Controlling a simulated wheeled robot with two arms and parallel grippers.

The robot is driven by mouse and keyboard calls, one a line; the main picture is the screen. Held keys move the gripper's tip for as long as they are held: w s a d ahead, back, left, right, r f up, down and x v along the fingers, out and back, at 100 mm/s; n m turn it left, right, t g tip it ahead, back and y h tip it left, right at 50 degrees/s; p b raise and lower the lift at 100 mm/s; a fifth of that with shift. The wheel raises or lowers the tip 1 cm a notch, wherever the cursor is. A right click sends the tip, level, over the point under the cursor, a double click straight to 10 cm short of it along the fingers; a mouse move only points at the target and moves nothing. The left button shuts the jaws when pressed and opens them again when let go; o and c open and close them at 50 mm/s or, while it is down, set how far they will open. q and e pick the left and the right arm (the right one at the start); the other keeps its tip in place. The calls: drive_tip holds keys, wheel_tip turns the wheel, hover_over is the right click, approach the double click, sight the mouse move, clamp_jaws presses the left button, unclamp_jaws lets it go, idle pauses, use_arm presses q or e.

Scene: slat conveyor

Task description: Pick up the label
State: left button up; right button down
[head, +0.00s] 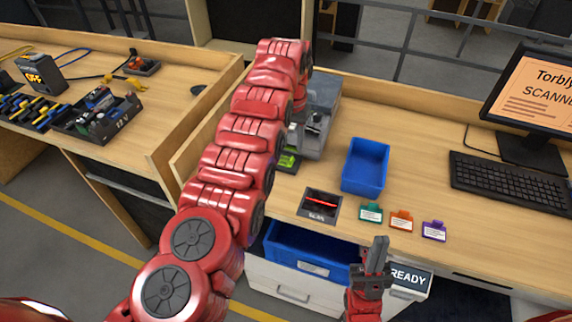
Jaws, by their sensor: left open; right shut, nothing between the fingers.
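I cannot make out a loose label for certain. A grey machine (322,105), which looks like a label printer, stands on the desk, with a dark recess in its front and a green and black part (288,160) by its foot. My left arm reaches up across the view beside it. The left gripper is largely hidden behind that arm beside the machine, its jaws apart; contact cannot be seen. Teal (371,213), orange (401,220) and purple (433,231) tags with white faces lie on the desk. My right gripper (377,252) is shut and empty, pointing up before the desk's front edge.
A blue tray (365,144) and a black scanner pad (320,204) with a red line sit on the desk. A keyboard (510,181) and monitor (533,92) stand at right. A blue bin (290,248) is below the front edge. A side bench (190,75) holds tools.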

sight(291, 159)
use_arm(q)
drive_tip(key=shift+s+a+f, duration=0.1)
drive_tip(key=shift+s+f, duration=0.05)
drive_tip(key=shift+f, duration=0.15)
drive_tip(key=shift+f+p, duration=0.5)
drive_tip(key=shift+p, duration=0.05)
drive_tip(key=f, duration=0.1)
drive_tip(key=f+p, duration=0.2)
drive_tip(key=f, duration=0.1)
drive_tip(key=shift+s, duration=0.25)
drive_tip(key=shift+f, duration=0.1)
clamp_jaws()
